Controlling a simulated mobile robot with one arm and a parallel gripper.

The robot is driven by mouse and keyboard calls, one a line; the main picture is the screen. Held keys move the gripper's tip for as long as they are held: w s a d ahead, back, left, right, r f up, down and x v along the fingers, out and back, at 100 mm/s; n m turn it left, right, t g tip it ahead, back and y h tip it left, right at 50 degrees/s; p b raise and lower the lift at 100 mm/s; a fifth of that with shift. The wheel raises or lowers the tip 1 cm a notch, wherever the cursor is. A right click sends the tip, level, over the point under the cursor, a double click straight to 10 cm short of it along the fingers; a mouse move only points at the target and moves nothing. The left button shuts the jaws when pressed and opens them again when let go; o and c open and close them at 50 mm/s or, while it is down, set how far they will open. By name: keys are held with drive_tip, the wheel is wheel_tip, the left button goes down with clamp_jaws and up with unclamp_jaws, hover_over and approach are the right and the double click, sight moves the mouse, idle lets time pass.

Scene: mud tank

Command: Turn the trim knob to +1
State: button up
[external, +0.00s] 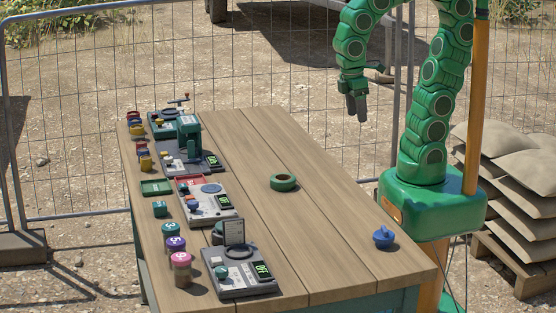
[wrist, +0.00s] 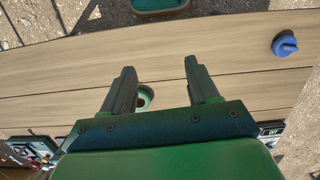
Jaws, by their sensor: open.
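No knob is legibly marked as the trim knob, and I cannot tell any setting. Near the front of the table, a grey device (external: 240,288) carries a small teal knob (external: 221,271) and a lit green display (external: 262,270). Further back, another grey device (external: 212,214) has a display (external: 224,201) and small controls. A third device with a green upright part (external: 188,135) stands behind it. My gripper (external: 357,112) hangs above the table's far right side, open and empty, away from all devices.
A green ring (external: 284,182) lies mid-table, partly hidden by a finger in the wrist view (wrist: 146,97). A blue object (external: 383,238) sits at the right edge. Jars with purple (external: 175,243) and pink lids (external: 180,258) line the left edge. The right half is mostly clear.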

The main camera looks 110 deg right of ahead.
drive_tip(key=w+r+n, duration=0.1)
drive_tip(key=w+n, duration=0.1)
drive_tip(key=w, duration=1.3)
drive_tip(key=n+t, duration=0.2)
drive_tip(key=n, duration=0.1)
hover_over(194, 201)
wheel_tip(194, 201, down, 12)
drive_tip(key=shift+s+r, duration=0.15)
drive_tip(key=shift+w+f, duration=0.2)
drive_tip(key=shift+f, duration=3.85)
drive_tip(key=c, duration=1)
drive_tip(key=shift+c, duration=0.2)
